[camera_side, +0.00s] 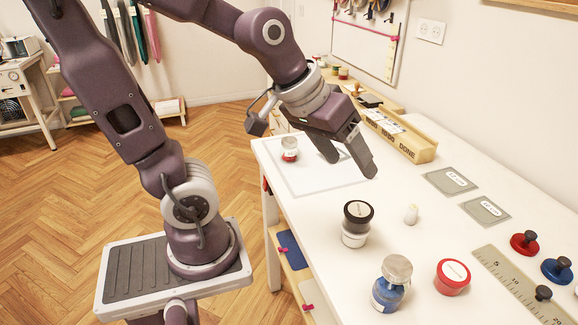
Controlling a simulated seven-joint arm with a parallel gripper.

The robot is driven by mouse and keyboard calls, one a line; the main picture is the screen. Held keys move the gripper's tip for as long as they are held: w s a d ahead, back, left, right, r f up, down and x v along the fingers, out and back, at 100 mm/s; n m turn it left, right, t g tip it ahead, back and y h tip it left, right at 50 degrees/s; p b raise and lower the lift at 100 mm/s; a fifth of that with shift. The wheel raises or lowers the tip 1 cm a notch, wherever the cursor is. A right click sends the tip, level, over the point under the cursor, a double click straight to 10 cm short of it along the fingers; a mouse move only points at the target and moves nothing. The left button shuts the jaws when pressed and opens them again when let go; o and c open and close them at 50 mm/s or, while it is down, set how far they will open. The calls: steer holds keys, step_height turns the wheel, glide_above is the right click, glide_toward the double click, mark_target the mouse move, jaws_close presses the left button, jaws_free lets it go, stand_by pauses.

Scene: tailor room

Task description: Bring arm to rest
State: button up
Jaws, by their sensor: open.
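My gripper (348,158) hangs over the white table (420,262), pointing down and a little to the right. Its two dark fingers are apart and nothing is between them. It is above the tabletop, near a pale outlined square mat (322,182). A small jar with a red label (289,149) stands on the mat's far left part, to the left of the fingers.
A wooden tray (408,138) runs along the wall. Grey cards (450,181), a ruler (520,284) and knobbed weights (524,242) lie right.

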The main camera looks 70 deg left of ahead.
steer(key=s+d+r+m+g, duration=0.1)
steer(key=s+m, duration=0.3)
steer(key=s, duration=0.6)
steer(key=shift+s+d+r, duration=0.15)
steer(key=shift+s+d, duration=0.25)
steer(key=shift+d, duration=0.2)
